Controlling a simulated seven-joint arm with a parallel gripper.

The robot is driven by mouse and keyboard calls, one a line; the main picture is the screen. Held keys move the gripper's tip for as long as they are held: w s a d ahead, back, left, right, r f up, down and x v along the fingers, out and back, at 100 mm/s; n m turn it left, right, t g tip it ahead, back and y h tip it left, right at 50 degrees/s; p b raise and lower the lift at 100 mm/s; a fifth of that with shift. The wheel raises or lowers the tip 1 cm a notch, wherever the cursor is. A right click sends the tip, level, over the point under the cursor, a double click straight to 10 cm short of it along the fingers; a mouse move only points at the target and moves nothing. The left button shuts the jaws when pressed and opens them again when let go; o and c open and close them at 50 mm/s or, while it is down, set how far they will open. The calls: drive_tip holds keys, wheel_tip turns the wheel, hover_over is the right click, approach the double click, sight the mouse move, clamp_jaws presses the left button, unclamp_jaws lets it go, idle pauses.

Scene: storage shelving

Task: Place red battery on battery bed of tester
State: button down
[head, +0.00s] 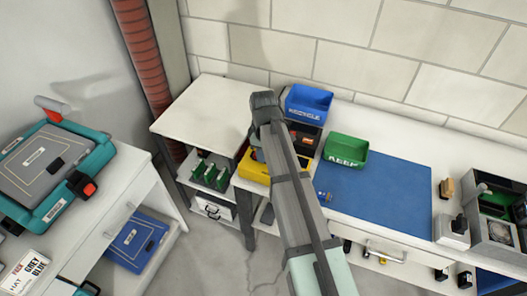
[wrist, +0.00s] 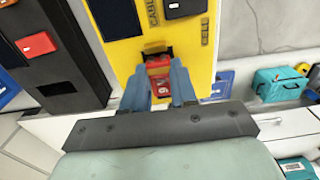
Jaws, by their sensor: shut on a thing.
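The yellow tester (wrist: 150,48) fills the upper middle of the wrist view, with the words CABLE and CELL on its face. In the head view its yellow body (head: 250,168) shows partly behind my arm. My gripper (wrist: 161,84) has its two blue fingers shut on the red battery (wrist: 159,68). The battery is at a dark recess near the tester's edge. I cannot tell whether it rests on the bed or is just above it. In the head view my arm hides the gripper and the battery.
A blue RECYCLE bin (head: 308,103) and a green KEEP bin (head: 346,150) stand on the bench near the tester. A blue mat (head: 380,200) lies to the right, mostly clear. A black box (wrist: 55,65) stands left of the tester in the wrist view.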

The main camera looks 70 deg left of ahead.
drive_tip(key=shift+f, duration=0.15)
drive_tip(key=c, duration=0.9)
unclamp_jaws()
wheel_tip(320, 180, up, 12)
drive_tip(key=shift+r, duration=0.15)
